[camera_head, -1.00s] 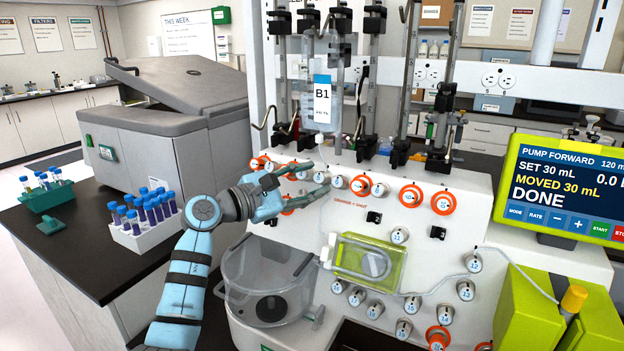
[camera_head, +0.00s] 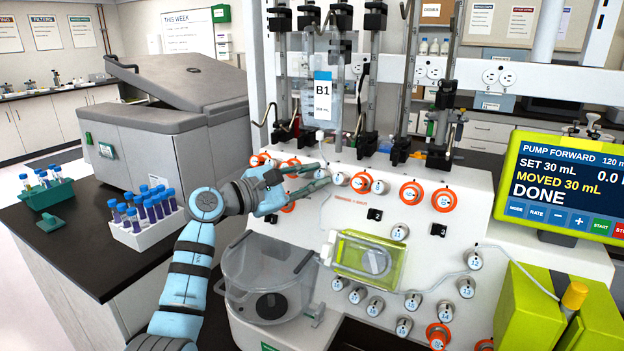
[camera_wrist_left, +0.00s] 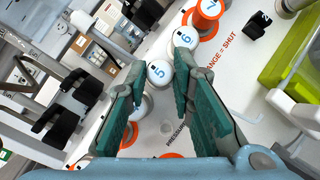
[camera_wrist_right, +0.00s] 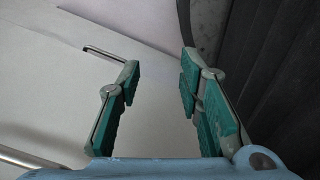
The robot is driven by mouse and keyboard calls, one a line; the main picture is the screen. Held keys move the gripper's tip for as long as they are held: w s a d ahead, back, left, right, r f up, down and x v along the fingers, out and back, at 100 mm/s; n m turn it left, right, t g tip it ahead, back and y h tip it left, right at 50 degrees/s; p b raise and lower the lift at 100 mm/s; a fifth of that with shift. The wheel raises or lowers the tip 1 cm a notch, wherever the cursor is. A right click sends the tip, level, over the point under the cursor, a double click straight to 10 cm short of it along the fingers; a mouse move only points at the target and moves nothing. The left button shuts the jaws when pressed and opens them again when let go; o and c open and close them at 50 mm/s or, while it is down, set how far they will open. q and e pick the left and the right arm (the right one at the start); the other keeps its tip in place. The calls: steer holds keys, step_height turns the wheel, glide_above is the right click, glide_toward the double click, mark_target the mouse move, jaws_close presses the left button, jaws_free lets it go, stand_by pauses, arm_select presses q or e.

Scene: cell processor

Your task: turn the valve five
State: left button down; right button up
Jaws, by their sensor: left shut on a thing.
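Valve five, a white round knob with a blue 5 (camera_wrist_left: 159,73), sits between the fingertips of my left gripper (camera_wrist_left: 158,82) in the left wrist view. The green pads are closed on its sides, and its base is partly hidden by them. In the head view my left gripper (camera_head: 323,174) reaches from the left to the row of valves on the white panel and mostly covers this knob. My right gripper (camera_wrist_right: 160,78) is open and empty in its wrist view, away from the panel.
Valve six (camera_wrist_left: 185,38) stands close beside the right finger. Orange-ringed valves (camera_head: 411,193) line the panel. A clear round vessel (camera_head: 268,250) is below my left gripper, and a yellow-green cassette (camera_head: 350,265) is to its right. A B1 bag (camera_head: 322,97) hangs above.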

arm_select(q)
steer(key=shift+m+g+b, duration=0.4)
steer(key=shift+m+g, duration=0.2)
steer(key=shift+m, duration=0.4)
steer(key=shift+r+m+g, duration=0.1)
steer(key=shift+m+g, duration=0.3)
steer(key=shift+m, duration=0.4)
steer(key=shift+w+r+m+g+y+p, duration=0.15)
steer(key=shift+m+g+y+p, duration=0.15)
steer(key=shift+m+g+p, duration=0.5)
steer(key=shift+m+p, duration=0.35)
steer(key=shift+m, duration=0.45)
steer(key=c, duration=1.4)
jaws_free()
